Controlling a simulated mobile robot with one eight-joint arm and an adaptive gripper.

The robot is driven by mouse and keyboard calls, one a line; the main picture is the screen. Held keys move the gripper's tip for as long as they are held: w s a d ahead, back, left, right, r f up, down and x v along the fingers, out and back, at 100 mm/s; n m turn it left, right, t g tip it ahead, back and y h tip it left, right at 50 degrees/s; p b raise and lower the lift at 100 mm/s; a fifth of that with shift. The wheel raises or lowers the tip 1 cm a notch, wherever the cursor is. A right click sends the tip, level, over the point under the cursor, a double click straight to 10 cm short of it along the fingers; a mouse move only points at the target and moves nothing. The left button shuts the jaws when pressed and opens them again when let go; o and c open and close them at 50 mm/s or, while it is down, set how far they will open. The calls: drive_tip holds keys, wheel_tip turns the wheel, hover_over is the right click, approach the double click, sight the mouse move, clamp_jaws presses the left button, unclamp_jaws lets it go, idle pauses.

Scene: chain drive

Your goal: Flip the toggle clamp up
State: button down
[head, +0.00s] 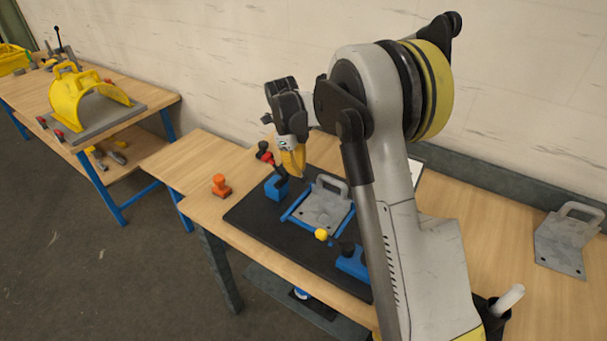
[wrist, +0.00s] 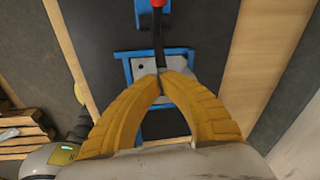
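The toggle clamp (head: 276,188) has a blue base and stands at the back left of the black board. Its dark lever is tilted and ends in a red knob (head: 264,146). In the wrist view the lever (wrist: 158,35) runs down from a red tip (wrist: 158,3) toward my fingertips. My gripper (head: 301,174) hangs just right of the clamp, above the board. Its yellow fingers meet at their tips in the wrist view (wrist: 161,74). The lever's lower end is hidden there, and I cannot tell whether the fingers touch it.
A grey plate with a handle (head: 322,208) sits in a blue frame beside the clamp. A yellow ball knob (head: 321,234) and another blue block (head: 352,262) are in front. An orange piece (head: 221,186) stands left of the board. Another handled plate (head: 566,242) lies far right.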

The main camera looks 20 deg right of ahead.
drive_tip(key=shift+w+a+r+p, duration=0.25)
drive_tip(key=shift+w+a+r, duration=0.25)
drive_tip(key=shift+w, duration=0.25)
drive_tip(key=shift+w+a+r+p, duration=0.2)
drive_tip(key=shift+w+a+r, duration=0.2)
drive_tip(key=shift+w+a, duration=0.25)
drive_tip(key=shift+w, duration=0.1)
drive_tip(key=shift+d, duration=0.1)
